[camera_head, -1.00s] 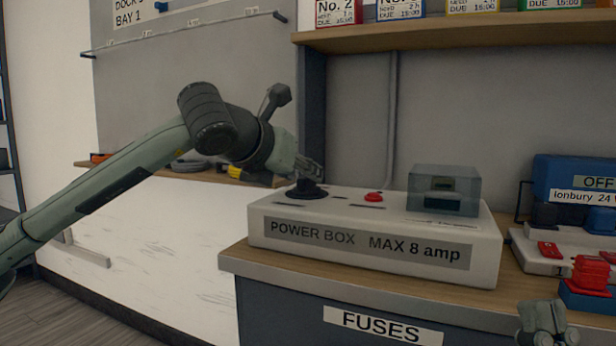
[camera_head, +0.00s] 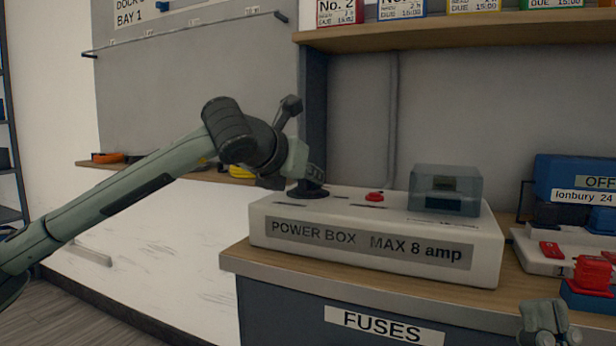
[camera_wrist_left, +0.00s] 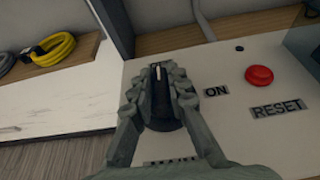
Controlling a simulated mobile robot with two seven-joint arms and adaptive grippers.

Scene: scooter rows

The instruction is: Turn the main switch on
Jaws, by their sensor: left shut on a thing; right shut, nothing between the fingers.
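The power box (camera_head: 375,243) is a white case on the counter, with a black rotary main switch (camera_head: 308,191) on its top left. In the left wrist view the switch is a black knob (camera_wrist_left: 161,112) with a white pointer line toward the top of the picture. An ON label (camera_wrist_left: 216,91) lies to its right. Another label below it is partly hidden. My left gripper (camera_head: 314,178) is shut on the knob, one finger on each side (camera_wrist_left: 159,82). My right gripper (camera_head: 543,318) is shut and empty at the lower right, in front of the counter.
A red RESET button (camera_head: 374,197) and a clear bluish cover (camera_head: 445,190) are on the box top. Red blocks (camera_head: 592,272) and a blue case (camera_head: 580,180) stand to the right. A shelf (camera_head: 430,33) runs above. Yellow cable (camera_wrist_left: 54,49) lies on the left ledge.

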